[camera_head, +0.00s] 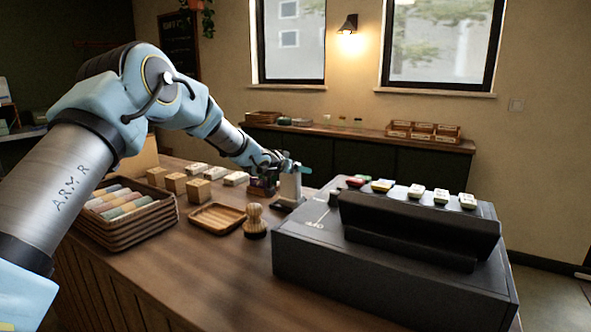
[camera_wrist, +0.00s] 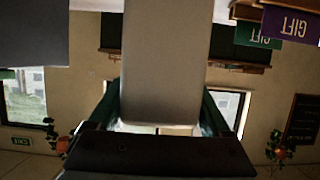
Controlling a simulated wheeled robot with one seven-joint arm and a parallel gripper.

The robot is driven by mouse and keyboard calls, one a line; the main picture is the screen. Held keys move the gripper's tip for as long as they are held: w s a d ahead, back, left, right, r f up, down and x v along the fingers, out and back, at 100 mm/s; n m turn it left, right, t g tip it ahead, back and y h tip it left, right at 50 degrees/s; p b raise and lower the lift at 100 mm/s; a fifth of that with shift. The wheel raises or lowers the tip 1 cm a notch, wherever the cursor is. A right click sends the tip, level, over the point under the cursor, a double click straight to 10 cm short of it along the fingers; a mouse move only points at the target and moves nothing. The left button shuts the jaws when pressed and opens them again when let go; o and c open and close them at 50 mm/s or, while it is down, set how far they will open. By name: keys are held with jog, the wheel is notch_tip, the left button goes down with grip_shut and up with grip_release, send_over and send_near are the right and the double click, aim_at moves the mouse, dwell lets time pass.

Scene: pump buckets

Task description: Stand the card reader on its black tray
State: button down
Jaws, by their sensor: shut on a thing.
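The card reader (camera_head: 290,187) is a pale grey upright slab near the middle of the counter. My gripper (camera_head: 287,166) is shut on its upper part. In the wrist view the reader (camera_wrist: 163,62) fills the middle, between the two teal fingers of my gripper (camera_wrist: 160,108). The black tray (camera_head: 287,204) is a small dark stand on the counter, at the reader's lower end, left of the register. The reader looks nearly upright over it. I cannot tell whether its base touches the tray.
The large black register (camera_head: 390,275) stands close on the right. A wooden brush (camera_head: 254,222), an empty wooden tray (camera_head: 224,218) and a basket of colored rolls (camera_head: 125,222) stand on the left. Gift cards (camera_wrist: 288,24) show close by in the wrist view.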

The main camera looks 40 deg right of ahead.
grip_release()
jog(key=shift+f, duration=0.1)
jog(key=b+v, duration=0.3)
jog(key=v, duration=0.9)
dwell(0.5)
